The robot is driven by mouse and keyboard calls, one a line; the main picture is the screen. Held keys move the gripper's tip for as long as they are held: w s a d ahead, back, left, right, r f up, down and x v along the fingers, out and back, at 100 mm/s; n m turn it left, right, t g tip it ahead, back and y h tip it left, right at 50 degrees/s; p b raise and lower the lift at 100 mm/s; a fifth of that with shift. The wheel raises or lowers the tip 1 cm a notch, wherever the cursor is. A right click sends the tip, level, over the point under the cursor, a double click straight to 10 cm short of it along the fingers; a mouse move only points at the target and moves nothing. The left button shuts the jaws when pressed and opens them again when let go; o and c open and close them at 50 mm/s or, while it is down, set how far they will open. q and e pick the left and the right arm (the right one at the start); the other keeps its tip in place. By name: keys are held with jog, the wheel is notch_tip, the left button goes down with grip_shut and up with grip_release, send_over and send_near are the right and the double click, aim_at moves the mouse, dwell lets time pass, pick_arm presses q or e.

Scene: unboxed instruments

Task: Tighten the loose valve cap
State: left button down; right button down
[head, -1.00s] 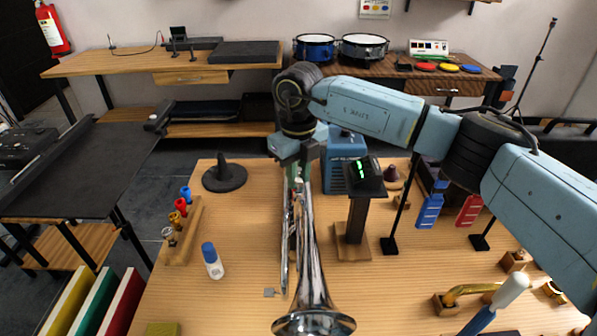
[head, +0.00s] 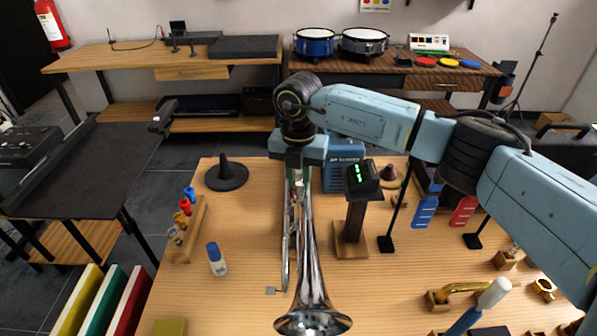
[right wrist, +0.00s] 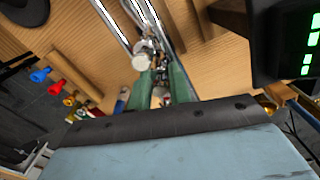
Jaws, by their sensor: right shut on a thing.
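A silver trumpet (head: 312,270) stands over the wooden table with its bell toward me; its tubes also show in the right wrist view (right wrist: 128,25). My right gripper (head: 297,176) is over the trumpet's valve section, pointing down. In the right wrist view, its green fingers (right wrist: 160,92) are on either side of a small metallic valve cap (right wrist: 158,97), shut on it. The fingers hide much of the cap, so I cannot tell how it is seated. My left gripper is not in view.
Right of the trumpet stands a post with a green-lit display (head: 363,175).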

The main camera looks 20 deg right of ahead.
jog(key=m+p, duration=0.1)
jog(key=m, duration=0.1)
jog(key=shift+m, duration=0.4)
jog(key=shift+m+p, duration=0.35)
jog(key=shift+m, duration=0.35)
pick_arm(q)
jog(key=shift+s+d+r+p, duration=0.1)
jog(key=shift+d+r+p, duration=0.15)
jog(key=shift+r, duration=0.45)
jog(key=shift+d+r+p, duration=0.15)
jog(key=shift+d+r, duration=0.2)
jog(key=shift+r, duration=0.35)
pick_arm(e)
jog(key=shift+m, duration=0.8)
jog(key=c, duration=1.3)
grip_release()
jog(key=shift+r, duration=0.1)
notch_tip(320, 180, up, 13)
jog(key=shift+r, duration=0.1)
